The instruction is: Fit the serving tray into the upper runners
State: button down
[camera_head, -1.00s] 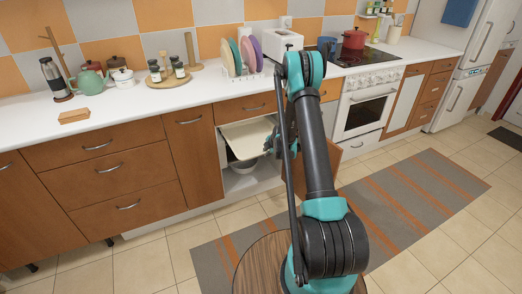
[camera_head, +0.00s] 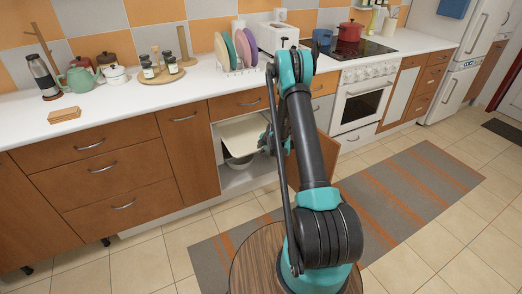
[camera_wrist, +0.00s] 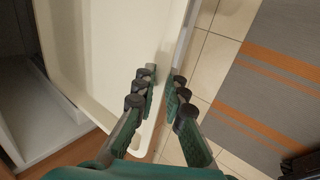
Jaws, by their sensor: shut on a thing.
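The serving tray (camera_head: 241,134) is a cream, shallow, rimmed board. In the head view it lies at least partly inside the open lower cabinet (camera_head: 218,172), in its upper part and slightly tilted in the picture. In the wrist view the tray (camera_wrist: 105,55) fills the upper left. My gripper (camera_wrist: 163,80) is shut on the tray's right rim near its front corner, with fingers on both sides of the rim. In the head view my gripper (camera_head: 270,140) is at the tray's right side, partly hidden by my arm. The runners cannot be made out.
The open cabinet door (camera_head: 322,150) is to the right, partly behind my arm. A round wooden table (camera_head: 248,268) is at the front. A striped rug (camera_head: 400,190) lies on clear floor.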

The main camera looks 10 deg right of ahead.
aim_at(255, 144)
jog(key=shift+w+a+f, duration=0.1)
jog(key=shift+w+a, duration=0.2)
jog(key=shift+w, duration=0.7)
jog(key=shift+w+a+r, duration=0.1)
jog(key=shift+w+a, duration=0.25)
jog(key=shift+w, duration=0.6)
jog(key=shift+w+a+f, duration=0.1)
jog(key=shift+w+a, duration=0.2)
jog(key=shift+w, duration=0.7)
jog(key=c, duration=1.5)
grip_release()
